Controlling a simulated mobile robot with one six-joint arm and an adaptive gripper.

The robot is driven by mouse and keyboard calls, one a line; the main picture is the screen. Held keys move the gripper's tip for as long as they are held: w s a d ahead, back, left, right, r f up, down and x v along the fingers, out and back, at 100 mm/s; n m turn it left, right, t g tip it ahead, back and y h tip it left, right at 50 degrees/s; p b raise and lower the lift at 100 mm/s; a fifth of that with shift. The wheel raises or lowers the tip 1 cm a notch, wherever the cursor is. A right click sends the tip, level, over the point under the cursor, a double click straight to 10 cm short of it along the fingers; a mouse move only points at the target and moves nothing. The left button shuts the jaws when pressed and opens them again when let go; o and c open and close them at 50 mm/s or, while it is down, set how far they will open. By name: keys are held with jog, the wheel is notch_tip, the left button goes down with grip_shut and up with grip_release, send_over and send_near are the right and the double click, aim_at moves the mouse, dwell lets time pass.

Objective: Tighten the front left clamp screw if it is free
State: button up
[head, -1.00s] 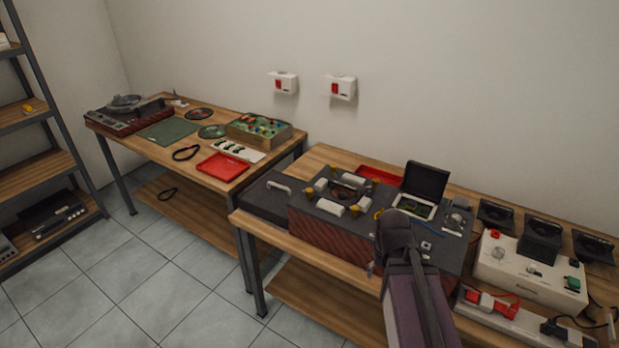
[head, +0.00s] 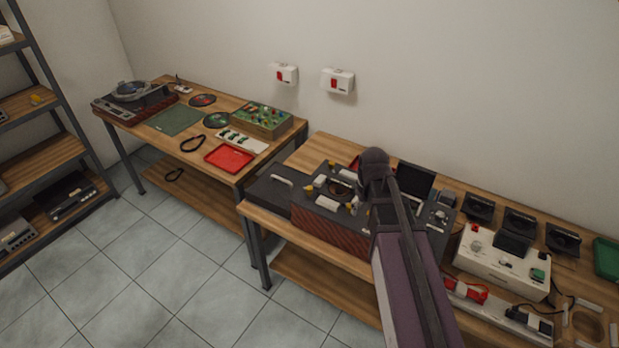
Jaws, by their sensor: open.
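The dark grey unit with a reddish-brown front (head: 325,229) stands on the right bench. On its top are white blocks (head: 327,204) around a round opening, with small yellow knobs (head: 308,182) among them that look like clamp screws. One yellow knob is at the left front of this group. It is too small to tell whether it is loose or tight. My arm reaches up from the bottom over the unit's right part and hides some of its top. My gripper cannot be made out; it is hidden behind the arm's end.
A black open-lidded box (head: 415,183) stands right of my arm. A white control box (head: 500,262) and black fans (head: 520,222) are further right. The left bench holds a turntable (head: 132,97), a red tray (head: 229,158) and a green-topped board box (head: 262,120). Tiled floor lies open in front.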

jog(key=w+a+r+n, duration=0.2)
jog(key=w+a+n, duration=0.6)
jog(key=w, duration=0.5)
jog(key=n, duration=0.4)
send_over(309, 188)
jog(key=shift+f+g+p, duration=0.1)
jog(key=shift+g+p, duration=0.2)
jog(key=shift+p, duration=0.05)
jog(key=shift+f, duration=0.15)
notch_tip(309, 188, down, 14)
jog(key=b, duration=1.3)
jog(key=shift+r+b, duration=0.25)
jog(key=shift+b, duration=0.15)
jog(key=shift+c, duration=0.2)
grip_shut()
